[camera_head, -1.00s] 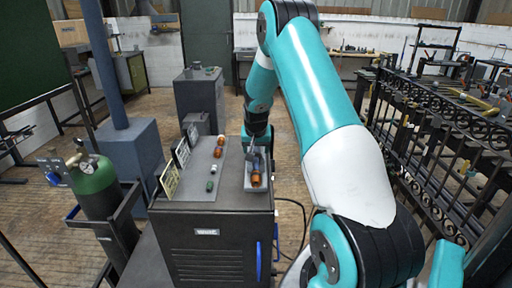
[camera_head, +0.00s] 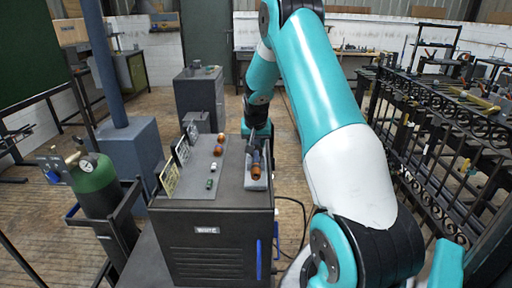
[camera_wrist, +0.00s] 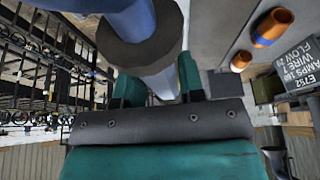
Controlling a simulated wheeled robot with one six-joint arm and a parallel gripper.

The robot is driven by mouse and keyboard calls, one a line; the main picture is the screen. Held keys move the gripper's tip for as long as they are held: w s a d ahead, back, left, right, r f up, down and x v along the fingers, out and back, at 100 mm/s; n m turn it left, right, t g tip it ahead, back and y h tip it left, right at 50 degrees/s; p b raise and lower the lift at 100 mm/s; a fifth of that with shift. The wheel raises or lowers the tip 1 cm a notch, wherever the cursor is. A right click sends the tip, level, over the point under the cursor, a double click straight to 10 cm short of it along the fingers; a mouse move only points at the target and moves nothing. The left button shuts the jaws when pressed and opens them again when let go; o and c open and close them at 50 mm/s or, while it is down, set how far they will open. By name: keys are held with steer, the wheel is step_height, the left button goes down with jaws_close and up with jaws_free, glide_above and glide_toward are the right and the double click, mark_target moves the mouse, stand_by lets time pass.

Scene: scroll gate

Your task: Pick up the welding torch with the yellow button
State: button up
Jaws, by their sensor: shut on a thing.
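A welding torch (camera_head: 256,171) with an orange-brown tip and a bluish body is at the right side of the dark welder cabinet's top, in or just over a grey holder (camera_head: 258,184). In the wrist view, a blue and grey cylindrical part of the torch (camera_wrist: 132,22) runs up from between the teal fingers. My gripper (camera_wrist: 158,88) is shut on it. I see no yellow button on the torch in either view.
A green gas cylinder (camera_head: 97,190) stands left of the cabinet. A black iron scroll gate (camera_head: 430,150) fills the right. Loose cables lie on the floor right of the cabinet.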

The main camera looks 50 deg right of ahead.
step_height(320, 180, up, 18)
steer(key=b, duration=0.3)
steer(key=shift+r, duration=0.15)
